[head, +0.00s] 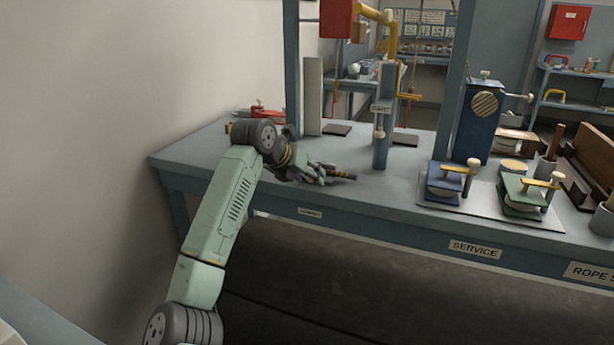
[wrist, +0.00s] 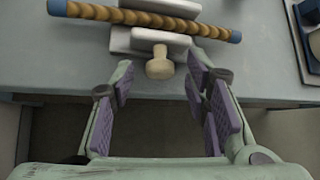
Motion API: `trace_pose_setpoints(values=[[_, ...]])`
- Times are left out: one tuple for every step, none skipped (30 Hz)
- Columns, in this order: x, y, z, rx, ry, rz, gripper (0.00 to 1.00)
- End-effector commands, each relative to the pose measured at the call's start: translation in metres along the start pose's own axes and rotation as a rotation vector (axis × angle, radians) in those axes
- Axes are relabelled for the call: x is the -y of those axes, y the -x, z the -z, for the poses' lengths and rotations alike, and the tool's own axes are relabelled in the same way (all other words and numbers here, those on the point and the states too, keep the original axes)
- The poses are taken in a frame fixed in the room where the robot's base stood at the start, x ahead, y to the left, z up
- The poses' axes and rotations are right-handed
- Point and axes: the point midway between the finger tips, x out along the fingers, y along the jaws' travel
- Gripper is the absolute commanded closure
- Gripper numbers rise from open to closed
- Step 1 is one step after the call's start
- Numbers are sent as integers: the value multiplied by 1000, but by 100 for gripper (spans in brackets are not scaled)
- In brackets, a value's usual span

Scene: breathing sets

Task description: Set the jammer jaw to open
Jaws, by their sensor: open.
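The jammer (wrist: 122,40) is a pale grey block at the front of the bench, with a rounded tan knob (wrist: 159,66) on its near side. A tan twisted rope piece (wrist: 110,13) with blue ends runs across it, between pale parts behind and in front. My gripper (wrist: 160,86) is open and empty, its purple-padded fingers on either side of the knob's near end; I cannot tell if they touch it.
A blue upright post (head: 383,150) stands to the right of my gripper. Farther right, blue (head: 446,183) and green (head: 523,197) clamp-like units sit on a plate. A red-handled tool (head: 262,112) lies behind my arm. Bare bench lies between the post and my gripper.

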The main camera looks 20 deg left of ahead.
Motion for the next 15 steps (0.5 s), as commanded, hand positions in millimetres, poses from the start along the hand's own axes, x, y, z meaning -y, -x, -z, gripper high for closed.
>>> trace_pose_setpoints(values=[[0, 0, 0, 0, 0, 0, 57], [0, 1, 0, 0, 0, 0, 57], [0, 2, 0, 1, 0, 0, 57], [0, 5, 0, 1, 0, -1, 57], [0, 7, -1, 2, -1, -1, 57], [-1, 12, -1, 2, -1, -2, 57], [-1, 17, -1, 2, -1, -3, 57], [-1, 22, -1, 2, -1, -3, 57], [-1, 30, 0, 2, -1, -3, 57], [-1, 36, -1, 3, -1, -3, 57], [-2, 43, -1, 3, 0, -4, 57], [-1, 52, -1, 2, -1, -4, 57], [-1, 59, -1, 2, -1, -4, 57], [-2, 65, -1, 3, -1, -4, 57], [-1, 74, 0, 3, -1, -3, 57]])
